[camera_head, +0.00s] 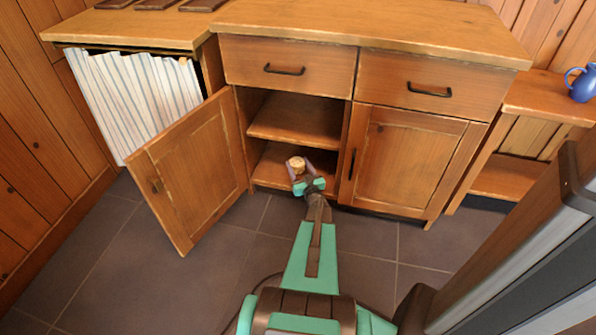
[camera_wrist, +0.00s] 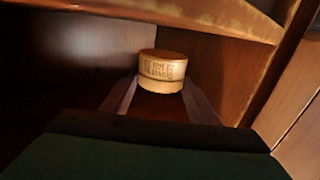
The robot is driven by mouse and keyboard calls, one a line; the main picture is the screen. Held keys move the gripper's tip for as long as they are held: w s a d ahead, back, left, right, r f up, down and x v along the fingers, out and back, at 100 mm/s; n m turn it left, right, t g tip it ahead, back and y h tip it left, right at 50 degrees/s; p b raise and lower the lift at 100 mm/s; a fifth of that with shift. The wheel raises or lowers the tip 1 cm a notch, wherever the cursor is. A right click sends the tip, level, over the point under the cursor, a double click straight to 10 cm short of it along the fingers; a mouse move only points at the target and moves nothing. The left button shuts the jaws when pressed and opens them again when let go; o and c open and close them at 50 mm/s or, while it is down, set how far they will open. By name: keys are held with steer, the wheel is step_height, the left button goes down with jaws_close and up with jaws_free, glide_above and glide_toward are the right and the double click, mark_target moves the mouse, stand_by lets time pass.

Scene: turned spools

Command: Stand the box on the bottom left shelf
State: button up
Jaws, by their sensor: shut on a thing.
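The box (camera_wrist: 162,72) is a small round wooden one with a darker lid and lettering on its side. It is upright between the fingers of my gripper (camera_wrist: 160,92), which is shut on it. In the head view the box (camera_head: 296,164) shows at the tip of my gripper (camera_head: 300,173), just inside the open left side of the cabinet, over the bottom left shelf (camera_head: 272,168). Whether the box's underside touches the shelf cannot be told.
The left cabinet door (camera_head: 192,170) stands open to the left of my arm. A middle shelf (camera_head: 298,120) lies above the bottom one. The right door (camera_head: 405,160) is closed, and both drawers are shut. A blue jug (camera_head: 582,84) stands at the far right.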

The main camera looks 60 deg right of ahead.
mark_target(298, 169)
steer(key=shift+w+d+f, duration=0.1)
steer(key=shift+w+d, duration=0.5)
steer(key=shift+d, duration=0.25)
steer(key=shift+f+b, duration=1.1)
steer(key=shift+f, duration=0.65)
steer(key=shift+f, duration=0.2)
steer(key=o, duration=1)
steer(key=shift+r, duration=0.15)
